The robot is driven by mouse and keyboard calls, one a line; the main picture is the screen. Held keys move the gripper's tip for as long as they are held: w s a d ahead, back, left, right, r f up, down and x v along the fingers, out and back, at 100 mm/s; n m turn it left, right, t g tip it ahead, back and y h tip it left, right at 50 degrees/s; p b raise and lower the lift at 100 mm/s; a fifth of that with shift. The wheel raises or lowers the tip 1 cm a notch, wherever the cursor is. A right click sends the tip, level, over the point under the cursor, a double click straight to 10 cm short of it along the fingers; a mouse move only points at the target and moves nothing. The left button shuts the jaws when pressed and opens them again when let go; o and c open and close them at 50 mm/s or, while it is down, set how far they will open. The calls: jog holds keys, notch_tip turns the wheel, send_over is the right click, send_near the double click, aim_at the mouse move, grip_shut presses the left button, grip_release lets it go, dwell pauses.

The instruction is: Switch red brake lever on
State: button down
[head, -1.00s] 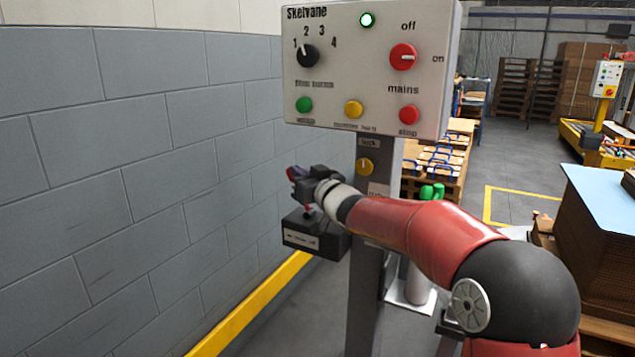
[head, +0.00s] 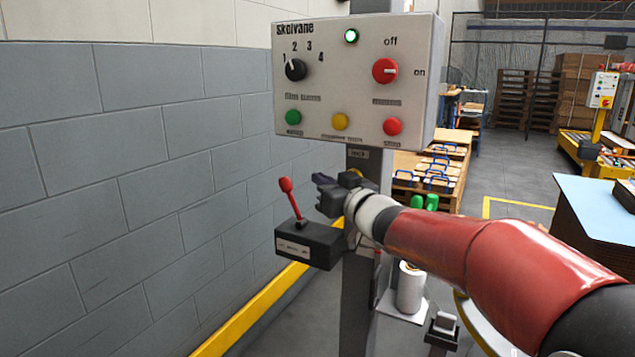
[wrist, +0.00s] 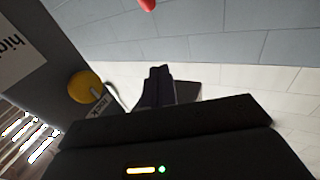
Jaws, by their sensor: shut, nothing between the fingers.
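The red brake lever (head: 288,194) stands up from a black box (head: 310,243) on the grey post, leaning slightly left in the head view. The box has a white label on its front, too small to read. My gripper (head: 322,181) is shut and empty, just right of the lever, at about the height of its knob. A gap shows between them in the head view. In the wrist view, the red knob (wrist: 148,4) shows at the top edge, beyond the closed fingertips (wrist: 160,72).
A control panel (head: 350,85) with dials, buttons and a lit green lamp is above. A yellow rotary knob (wrist: 85,87) on the post is close to my gripper. A grey block wall (head: 130,170) is at the left.

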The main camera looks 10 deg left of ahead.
jog(key=s+d+f+m+h, duration=0.3)
jog(key=s+d+h, duration=0.3)
jog(key=d, duration=0.3)
jog(key=s+d+f+m+h, duration=0.35)
jog(key=s+d+h, duration=0.25)
jog(key=d, duration=0.4)
jog(key=s+d+f+g, duration=0.2)
jog(key=s+f, duration=0.2)
jog(key=s, duration=0.3)
jog(key=s+d+f+m+g, duration=0.1)
jog(key=s+f+g, duration=0.2)
jog(key=s+f, duration=0.2)
jog(key=s+d+f+g+h, duration=0.1)
jog(key=s+d+f+g, duration=0.1)
jog(key=s, duration=0.9)
notch_tip(320, 180, down, 3)
jog(key=shift+s+d+r+g, duration=0.2)
jog(key=shift+d+g, duration=0.15)
jog(key=shift+g, duration=0.35)
jog(key=shift+w+m, duration=0.1)
jog(key=shift+m, duration=0.15)
